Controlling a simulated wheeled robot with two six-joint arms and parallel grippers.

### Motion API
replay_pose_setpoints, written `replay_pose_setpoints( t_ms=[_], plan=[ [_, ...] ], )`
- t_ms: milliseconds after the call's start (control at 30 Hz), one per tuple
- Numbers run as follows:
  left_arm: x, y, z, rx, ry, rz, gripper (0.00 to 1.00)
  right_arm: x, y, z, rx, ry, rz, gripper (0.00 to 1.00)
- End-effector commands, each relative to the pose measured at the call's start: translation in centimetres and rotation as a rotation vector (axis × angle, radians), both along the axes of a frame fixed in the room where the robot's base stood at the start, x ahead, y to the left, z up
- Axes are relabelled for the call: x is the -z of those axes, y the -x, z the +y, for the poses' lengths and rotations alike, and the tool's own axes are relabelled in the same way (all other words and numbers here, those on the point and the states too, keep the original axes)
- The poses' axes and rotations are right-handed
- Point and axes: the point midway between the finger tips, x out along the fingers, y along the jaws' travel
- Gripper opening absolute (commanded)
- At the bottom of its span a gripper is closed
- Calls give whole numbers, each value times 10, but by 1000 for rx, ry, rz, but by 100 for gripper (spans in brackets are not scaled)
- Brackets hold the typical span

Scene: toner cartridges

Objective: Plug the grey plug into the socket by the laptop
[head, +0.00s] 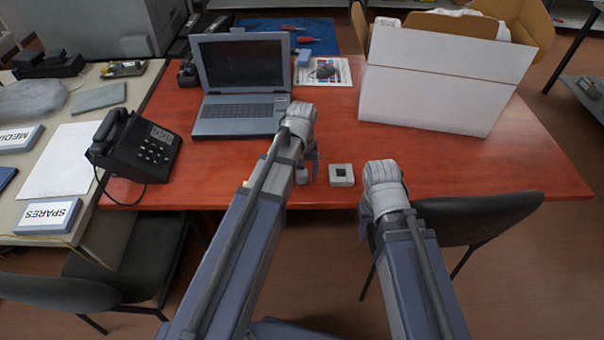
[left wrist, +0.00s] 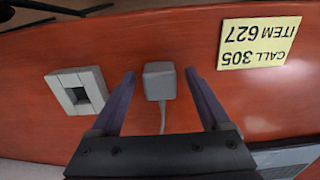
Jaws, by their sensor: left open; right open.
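The grey plug (left wrist: 160,80), a small block with a cable, lies on the red table between the fingers of my left gripper (left wrist: 159,74). The fingers are open, with a gap on each side of it. In the head view my left gripper (head: 312,158) points down at the table and I cannot make out the plug clearly. The socket (head: 341,174) is a pale square box with a dark opening, between my two grippers; it also shows in the left wrist view (left wrist: 78,90). The open laptop (head: 240,113) stands behind to the left. My right gripper (head: 383,185) is open, its fingers mostly hidden.
A yellow note (left wrist: 259,42) lies beside the plug. A black phone (head: 135,145) stands left and a white box (head: 435,90) fills the back right. A chair (head: 480,215) is at the front right. The table between the socket and the box is clear.

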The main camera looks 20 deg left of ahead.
Motion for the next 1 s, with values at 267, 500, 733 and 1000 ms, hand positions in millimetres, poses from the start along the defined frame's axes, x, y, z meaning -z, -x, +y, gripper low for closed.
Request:
replay_pose_setpoints(
  t_ms=[267, 500, 733, 1000],
  plan=[
    [0, 0, 0, 0, 0, 0, 57, 0, 0, 0, 0, 0, 0, 50],
    [0, 0, 0, 0, 0, 0, 30, 0, 0, 0, 0, 0, 0, 50],
    [0, 0, 0, 0, 0, 0, 5, 0, 0, 0, 0, 0, 0, 50],
    [0, 0, 0, 0, 0, 0, 30, 0, 0, 0, 0, 0, 0, 50]
  ],
)
